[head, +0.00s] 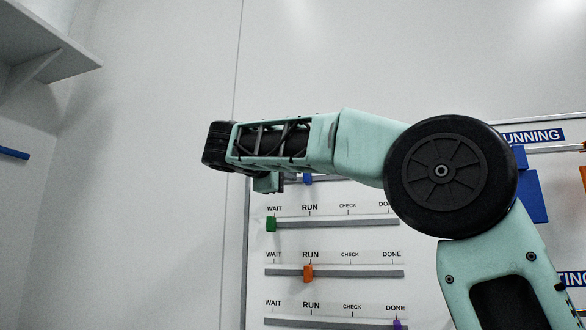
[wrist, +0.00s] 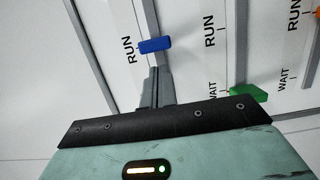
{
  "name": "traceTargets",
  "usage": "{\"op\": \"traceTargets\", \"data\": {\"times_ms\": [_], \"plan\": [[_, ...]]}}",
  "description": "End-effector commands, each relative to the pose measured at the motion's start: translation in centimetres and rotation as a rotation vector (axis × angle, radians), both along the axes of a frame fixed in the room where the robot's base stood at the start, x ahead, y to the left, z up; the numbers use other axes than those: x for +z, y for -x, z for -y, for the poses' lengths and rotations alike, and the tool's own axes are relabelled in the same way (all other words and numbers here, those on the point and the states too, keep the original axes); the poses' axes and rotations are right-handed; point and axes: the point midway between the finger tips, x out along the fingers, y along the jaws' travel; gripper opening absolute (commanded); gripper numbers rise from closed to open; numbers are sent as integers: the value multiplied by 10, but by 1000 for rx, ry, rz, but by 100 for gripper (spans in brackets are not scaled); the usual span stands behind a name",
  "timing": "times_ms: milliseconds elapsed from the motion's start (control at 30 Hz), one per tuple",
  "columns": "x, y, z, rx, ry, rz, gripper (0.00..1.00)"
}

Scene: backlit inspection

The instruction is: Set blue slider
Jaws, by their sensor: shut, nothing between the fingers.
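The blue slider (wrist: 155,45) sits on its rail beside the RUN label (wrist: 128,49) in the wrist view. In the head view the blue slider (head: 308,179) is partly hidden at the top row, just right of the end of my arm. My gripper (wrist: 155,74) has its grey fingers together and empty. They lie over the same rail on the WAIT side of the blue slider, with a small gap seen between them and it. My arm covers most of that row and its labels in the head view.
Below are a green slider (head: 271,224) at WAIT, an orange slider (head: 308,273) at RUN and a purple slider (head: 397,325) at DONE. The green slider's row runs close beside my gripper. A shelf (head: 45,50) is at upper left. The wall left of the board is bare.

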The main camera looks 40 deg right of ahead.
Motion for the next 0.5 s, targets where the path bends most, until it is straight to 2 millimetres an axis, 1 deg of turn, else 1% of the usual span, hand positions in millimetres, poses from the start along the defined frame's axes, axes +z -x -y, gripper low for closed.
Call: {"op": "traceTargets", "data": {"times_ms": [200, 500], "plan": [[0, 9, 7, -1, 0, -1, 0], [-1, 9, 7, -1, 0, -1, 0]]}}
